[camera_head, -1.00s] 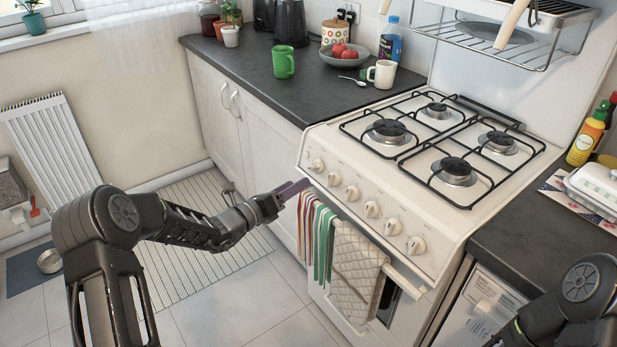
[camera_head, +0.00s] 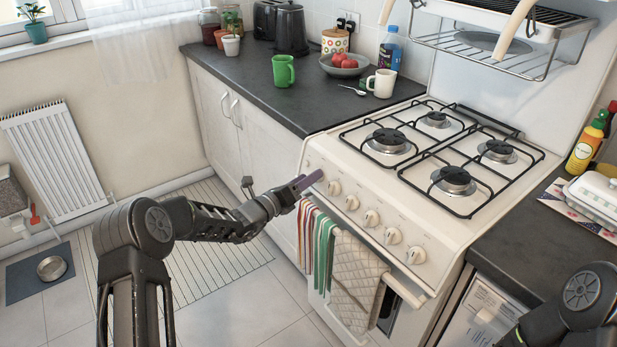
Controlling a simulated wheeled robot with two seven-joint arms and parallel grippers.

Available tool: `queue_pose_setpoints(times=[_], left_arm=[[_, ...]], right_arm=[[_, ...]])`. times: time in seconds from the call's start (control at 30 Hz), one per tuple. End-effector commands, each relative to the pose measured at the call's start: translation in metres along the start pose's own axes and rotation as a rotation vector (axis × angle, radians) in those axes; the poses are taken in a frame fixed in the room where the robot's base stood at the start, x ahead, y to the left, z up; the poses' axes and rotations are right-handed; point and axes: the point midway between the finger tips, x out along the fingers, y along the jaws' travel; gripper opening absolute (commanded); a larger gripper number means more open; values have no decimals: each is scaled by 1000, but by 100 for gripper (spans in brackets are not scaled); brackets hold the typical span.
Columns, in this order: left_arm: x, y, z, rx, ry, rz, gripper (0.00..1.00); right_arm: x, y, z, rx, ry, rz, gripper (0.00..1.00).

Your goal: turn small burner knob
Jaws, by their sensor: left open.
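The white stove (camera_head: 437,245) has a row of several white knobs on its sloped front panel. A knob near the left end (camera_head: 333,188) shows clearly, as do ones further right (camera_head: 371,218). The small burner (camera_head: 437,119) is at the back left of the hob. My left gripper (camera_head: 312,180) is open, its purple-grey fingers reaching the panel's left end. It covers the leftmost knob, so I cannot tell whether the fingers touch it. My right arm (camera_head: 585,300) shows at the lower right; its gripper is out of view.
Striped and quilted towels (camera_head: 355,280) hang on the oven rail (camera_head: 402,290) below the knobs. Black pan grates cover the hob. A green mug (camera_head: 283,70) and a white mug (camera_head: 381,83) stand on the left counter (camera_head: 300,108).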

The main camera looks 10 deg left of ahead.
Motion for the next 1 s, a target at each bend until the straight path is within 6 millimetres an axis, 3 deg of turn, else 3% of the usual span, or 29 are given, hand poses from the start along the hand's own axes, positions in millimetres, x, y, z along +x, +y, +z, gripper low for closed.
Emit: queue_pose_setpoints(times=[0.13, 0.4, 1.0], left_arm=[[9, 0, 0, -1, 0, 1, 57], [10, 0, 0, -1, 0, 1, 55], [10, 0, 0, 0, 0, 1, 6]], right_arm=[[-1, 0, 0, 0, 0, 0, 36], [-1, 0, 0, 0, 0, 0, 36], [-1, 0, 0, 0, 0, 0, 36]])
